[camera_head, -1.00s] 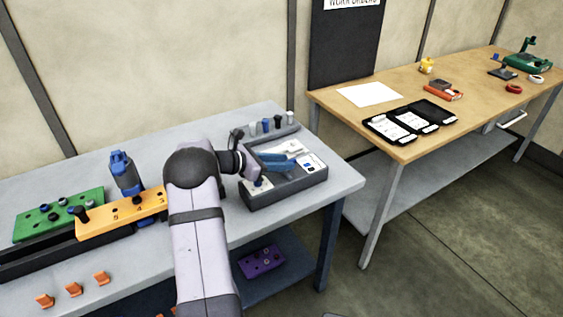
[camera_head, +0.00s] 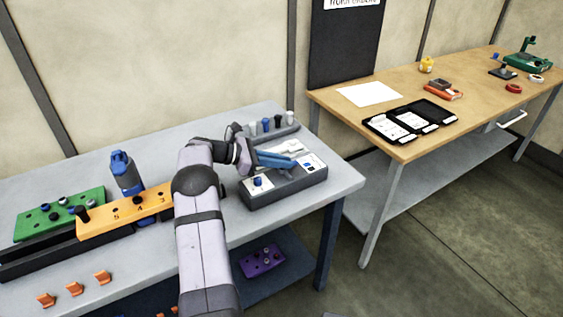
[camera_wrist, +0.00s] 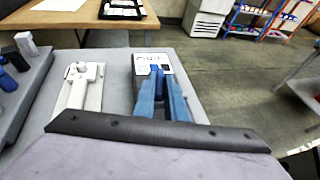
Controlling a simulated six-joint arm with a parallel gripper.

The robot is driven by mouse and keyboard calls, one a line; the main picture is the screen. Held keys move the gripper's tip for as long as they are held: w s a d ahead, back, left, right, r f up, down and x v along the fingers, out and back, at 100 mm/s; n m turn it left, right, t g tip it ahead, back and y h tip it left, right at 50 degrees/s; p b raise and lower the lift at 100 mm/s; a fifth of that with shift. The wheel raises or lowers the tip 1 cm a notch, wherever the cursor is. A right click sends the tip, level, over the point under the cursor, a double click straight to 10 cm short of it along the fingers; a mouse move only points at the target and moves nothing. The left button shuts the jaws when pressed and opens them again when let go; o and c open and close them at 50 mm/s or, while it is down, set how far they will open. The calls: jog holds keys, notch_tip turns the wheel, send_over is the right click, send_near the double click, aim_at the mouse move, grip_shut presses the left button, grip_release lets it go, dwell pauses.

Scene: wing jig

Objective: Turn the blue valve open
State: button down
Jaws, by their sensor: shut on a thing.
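My gripper (camera_head: 294,163) has long blue fingers and reaches over the grey box (camera_head: 285,192) on the near bench. In the wrist view its fingers (camera_wrist: 159,82) close around a small dark blue part, the blue valve (camera_wrist: 157,72), in front of a white label plate (camera_wrist: 152,61). The fingers hide most of the valve, so its turn angle cannot be read. Another blue knob (camera_head: 257,181) stands on a white plate at the box's left end, apart from my gripper.
A rack with several dark, blue and white pegs (camera_head: 265,126) stands behind the box. An orange block (camera_head: 122,212), a green block (camera_head: 60,214) and a blue tool (camera_head: 124,172) are to the left. A wooden table (camera_head: 405,150) is at right.

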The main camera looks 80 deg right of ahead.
jog(key=shift+d+r+m+g+y, duration=0.1)
jog(key=shift+r+m+g+y, duration=0.1)
jog(key=shift+m+g+y, duration=0.35)
jog(key=c, duration=1.8)
grip_release()
jog(key=shift+f, duration=0.1)
jog(key=shift+y, duration=0.25)
jog(key=shift+w, duration=0.2)
jog(key=shift+t, duration=0.25)
jog(key=b+v, duration=0.1)
jog(key=v, duration=0.4)
jog(key=shift+f+b, duration=0.1)
jog(key=shift+b, duration=0.25)
jog(key=shift+w+r+p, duration=0.1)
jog(key=shift+r+p, duration=0.2)
jog(key=shift+p, duration=0.35)
jog(key=shift+w+a+r+p, duration=0.25)
jog(key=shift+w+a+p, duration=0.35)
jog(key=shift+p, duration=0.4)
jog(key=shift+o, duration=0.6)
jog(key=shift+w, duration=0.1)
